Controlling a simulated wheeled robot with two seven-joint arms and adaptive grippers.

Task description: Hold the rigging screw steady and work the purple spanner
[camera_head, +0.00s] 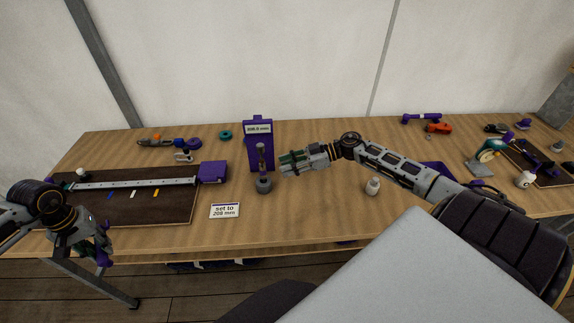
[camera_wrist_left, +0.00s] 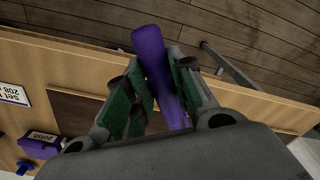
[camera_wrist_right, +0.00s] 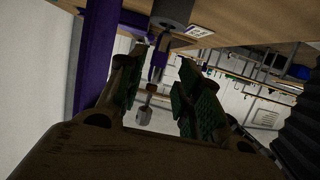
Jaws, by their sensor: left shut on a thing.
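The rigging screw (camera_head: 262,160) stands upright in a round grey base (camera_head: 264,185), in front of a purple stand with a readout (camera_head: 258,129). My right gripper (camera_head: 284,162) is open and empty just right of the screw, with a small gap between them. In the right wrist view the screw (camera_wrist_right: 145,113) shows beyond the spread fingers (camera_wrist_right: 160,95). My left gripper (camera_head: 98,246) is shut on the purple spanner (camera_wrist_left: 150,52), off the table's front left edge. The spanner also shows in the head view (camera_head: 104,259), partly hidden by the fingers.
A card (camera_head: 225,211) reading "set to 208 mm" lies left of the base. A dark board (camera_head: 150,208) with a ruler (camera_head: 130,184) and purple block (camera_head: 213,172) fills the left. A small pale bottle (camera_head: 373,186) stands under my right arm. The front middle is clear.

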